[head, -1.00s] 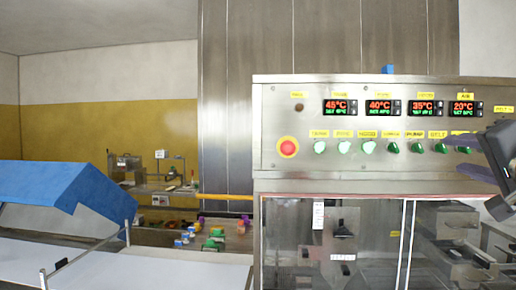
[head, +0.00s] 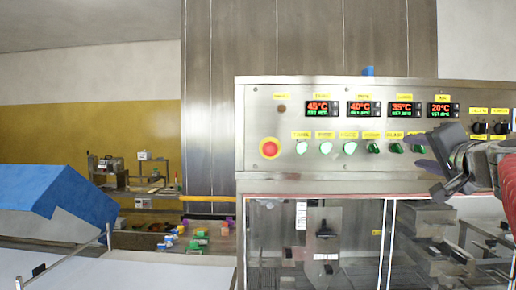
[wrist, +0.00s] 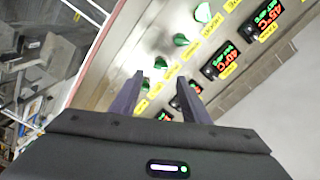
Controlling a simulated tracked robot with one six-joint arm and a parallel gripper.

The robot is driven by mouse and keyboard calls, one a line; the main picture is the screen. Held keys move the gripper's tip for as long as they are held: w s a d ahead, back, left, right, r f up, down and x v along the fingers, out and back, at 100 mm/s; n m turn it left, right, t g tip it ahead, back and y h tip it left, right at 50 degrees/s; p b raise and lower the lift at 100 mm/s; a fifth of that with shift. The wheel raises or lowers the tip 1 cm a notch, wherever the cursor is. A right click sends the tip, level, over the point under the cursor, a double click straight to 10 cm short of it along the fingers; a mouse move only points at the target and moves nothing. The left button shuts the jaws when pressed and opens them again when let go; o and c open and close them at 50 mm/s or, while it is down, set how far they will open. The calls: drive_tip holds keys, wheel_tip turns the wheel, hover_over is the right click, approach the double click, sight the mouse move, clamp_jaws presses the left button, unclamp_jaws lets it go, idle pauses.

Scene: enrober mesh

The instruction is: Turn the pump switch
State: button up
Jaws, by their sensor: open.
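The pump switch (head: 397,148) is a small dark green knob under a yellow label, fifth in the row of switches on the steel control panel (head: 258,110). The label is blurred now. In the wrist view I take the pump switch (wrist: 160,62) to be the green knob just beyond the fingertips. The first three knobs in the row are brightly lit; the pump switch is not. My gripper (head: 428,165) is right of and slightly below the pump switch in the head view. Its two fingers (wrist: 160,78) are apart, with nothing held. It hides the right end of the row.
A red emergency button (head: 269,149) is left of the row. Temperature displays (head: 364,108) are above it, and black knobs (head: 490,128) at far right. Below is a glass-fronted enclosure (head: 325,240). A blue-covered machine (head: 60,205) stands at left.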

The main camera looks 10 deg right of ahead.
sight(401, 149)
drive_tip(key=shift+x, duration=3.35)
drive_tip(key=shift+c, duration=0.2)
